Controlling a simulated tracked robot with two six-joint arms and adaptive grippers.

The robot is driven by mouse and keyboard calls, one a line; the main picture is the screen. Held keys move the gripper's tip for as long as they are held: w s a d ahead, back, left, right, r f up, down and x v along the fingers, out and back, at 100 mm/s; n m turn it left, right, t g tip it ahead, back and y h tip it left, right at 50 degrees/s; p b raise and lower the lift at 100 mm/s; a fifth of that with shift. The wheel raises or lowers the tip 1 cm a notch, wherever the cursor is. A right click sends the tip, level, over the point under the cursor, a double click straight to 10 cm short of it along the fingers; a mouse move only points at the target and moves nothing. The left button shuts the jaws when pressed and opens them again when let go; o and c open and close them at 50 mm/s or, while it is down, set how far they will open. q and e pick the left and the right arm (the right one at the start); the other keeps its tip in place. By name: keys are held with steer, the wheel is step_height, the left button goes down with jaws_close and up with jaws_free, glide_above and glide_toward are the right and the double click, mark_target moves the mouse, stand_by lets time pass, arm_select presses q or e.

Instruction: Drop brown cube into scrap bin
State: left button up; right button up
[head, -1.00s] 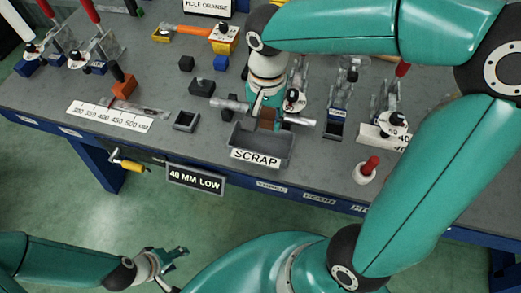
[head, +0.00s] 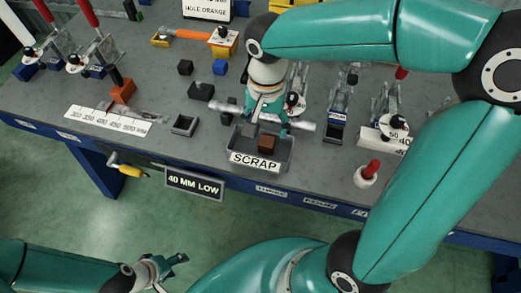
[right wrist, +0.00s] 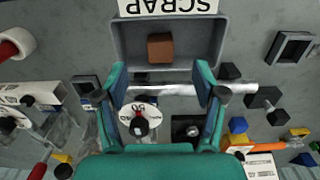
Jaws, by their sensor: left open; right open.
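The brown cube (head: 267,143) lies inside the grey scrap bin (head: 289,157), near its middle. In the right wrist view the cube (right wrist: 161,47) sits on the bin floor, apart from the bin walls (right wrist: 217,38). My right gripper (head: 270,122) is just behind and above the bin; in the right wrist view its fingers (right wrist: 160,82) are spread wide with nothing between them. My left gripper (head: 176,265) is open and empty at the lower left, off the table.
A silver rod (right wrist: 165,89) lies behind the bin, below my right gripper. A small grey square tray (head: 184,124) stands left of the bin. A red-topped white post (head: 367,173) stands right of it. Toggle clamps, black blocks and a blue cube (head: 220,68) lie farther back.

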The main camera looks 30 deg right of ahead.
step_height(320, 180, up, 12)
stand_by(0.5)
steer(key=shift+f, duration=0.2)
